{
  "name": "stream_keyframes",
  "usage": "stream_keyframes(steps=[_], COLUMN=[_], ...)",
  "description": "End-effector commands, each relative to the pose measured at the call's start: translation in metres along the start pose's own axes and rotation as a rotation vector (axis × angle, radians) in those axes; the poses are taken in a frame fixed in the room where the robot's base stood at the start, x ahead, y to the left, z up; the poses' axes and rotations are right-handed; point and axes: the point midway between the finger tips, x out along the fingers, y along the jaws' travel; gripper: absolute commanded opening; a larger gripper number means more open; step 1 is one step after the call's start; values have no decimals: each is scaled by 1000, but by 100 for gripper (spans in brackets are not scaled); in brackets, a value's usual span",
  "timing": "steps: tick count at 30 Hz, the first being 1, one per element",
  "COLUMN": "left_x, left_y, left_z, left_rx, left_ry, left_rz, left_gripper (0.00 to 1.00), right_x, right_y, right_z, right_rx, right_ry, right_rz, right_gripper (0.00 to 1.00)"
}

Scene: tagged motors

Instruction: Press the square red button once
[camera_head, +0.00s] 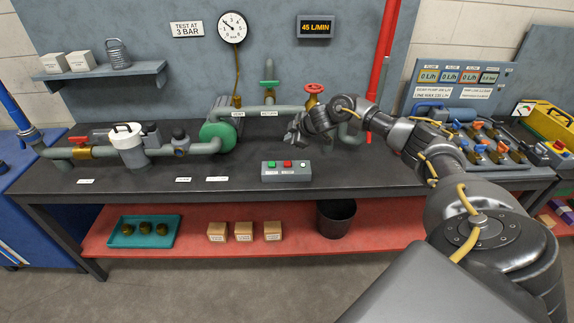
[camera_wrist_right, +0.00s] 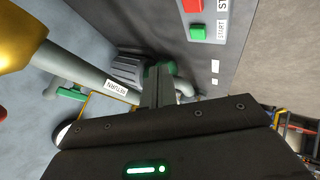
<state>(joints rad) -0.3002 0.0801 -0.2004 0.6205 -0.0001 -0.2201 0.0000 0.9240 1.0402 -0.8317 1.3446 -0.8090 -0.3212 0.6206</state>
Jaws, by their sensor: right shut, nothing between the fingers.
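The square red button (camera_head: 287,164) is the middle one on a grey control box (camera_head: 286,174) near the front of the dark bench. A green button (camera_head: 271,164) is left of it and a white one (camera_head: 303,164) right. My right gripper (camera_head: 293,134) is shut and empty, above and behind the box, apart from it. In the right wrist view the red button (camera_wrist_right: 193,6) is cut by the top edge, with the green button (camera_wrist_right: 198,32) below it. My left gripper is not in view.
Pipes with a green pump (camera_head: 218,134) run along the back of the bench (camera_head: 130,184). A red valve wheel (camera_head: 314,88) stands close behind my right gripper. Valves and a panel crowd the right. The bench around the box is clear apart from labels.

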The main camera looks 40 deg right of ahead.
Motion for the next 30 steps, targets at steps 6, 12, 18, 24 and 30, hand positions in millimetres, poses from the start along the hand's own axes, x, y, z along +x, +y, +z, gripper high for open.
stream_keyframes(steps=[6,12,18,24,30], left_x=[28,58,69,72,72], left_y=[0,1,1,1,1], left_z=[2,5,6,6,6], left_rx=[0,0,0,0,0], left_ry=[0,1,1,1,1], left_rz=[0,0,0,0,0], left_gripper=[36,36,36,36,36], right_x=[19,38,52,57,57], right_y=[-14,-28,-38,-41,-41], right_z=[14,27,38,42,41], right_rx=[1,0,1,0,0], right_ry=[0,1,0,0,0], right_rz=[0,0,-1,0,0], right_gripper=[0,0,0,0,0])
